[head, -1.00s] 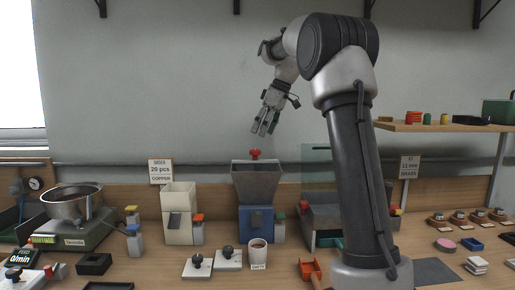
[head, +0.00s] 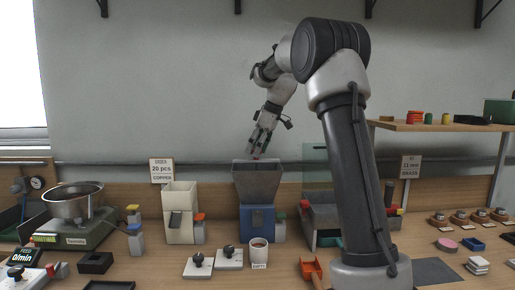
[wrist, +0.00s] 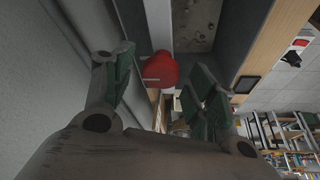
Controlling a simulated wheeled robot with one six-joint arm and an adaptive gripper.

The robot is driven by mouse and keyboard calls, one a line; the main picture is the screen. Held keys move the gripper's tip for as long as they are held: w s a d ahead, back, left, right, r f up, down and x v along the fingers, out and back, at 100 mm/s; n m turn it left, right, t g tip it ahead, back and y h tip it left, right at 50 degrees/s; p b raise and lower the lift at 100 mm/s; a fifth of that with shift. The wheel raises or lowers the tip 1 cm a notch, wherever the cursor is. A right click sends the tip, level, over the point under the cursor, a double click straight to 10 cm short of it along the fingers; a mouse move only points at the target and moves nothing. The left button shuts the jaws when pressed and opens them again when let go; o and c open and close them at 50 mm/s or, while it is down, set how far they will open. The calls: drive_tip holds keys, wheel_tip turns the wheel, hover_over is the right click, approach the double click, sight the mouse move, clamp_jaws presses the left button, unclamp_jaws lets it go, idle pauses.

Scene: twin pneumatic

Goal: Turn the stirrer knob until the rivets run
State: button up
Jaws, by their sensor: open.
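The red stirrer knob (wrist: 160,70) shows in the wrist view between my two open fingers, with space on both sides. In the head view my fingers mostly hide it. The grey hopper (head: 256,182) stands on a blue base (head: 257,222) at the middle back of the bench. My gripper (head: 257,152) hangs fingers down over the hopper's back edge, open and holding nothing. It also shows in the wrist view (wrist: 161,66), its fingers on either side of the knob. The hopper's inside (wrist: 196,22) shows small specks at its bottom.
A cream dispenser (head: 180,212) stands left of the hopper, and a clear-fronted machine (head: 318,215) to its right. A white cup (head: 259,250) and two white pads with black knobs, the left pad (head: 198,266) nearer, lie in front. A steel bowl (head: 74,204) sits far left.

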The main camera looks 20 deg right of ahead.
drive_tip(key=c, duration=1)
drive_tip(key=shift+m, duration=0.3)
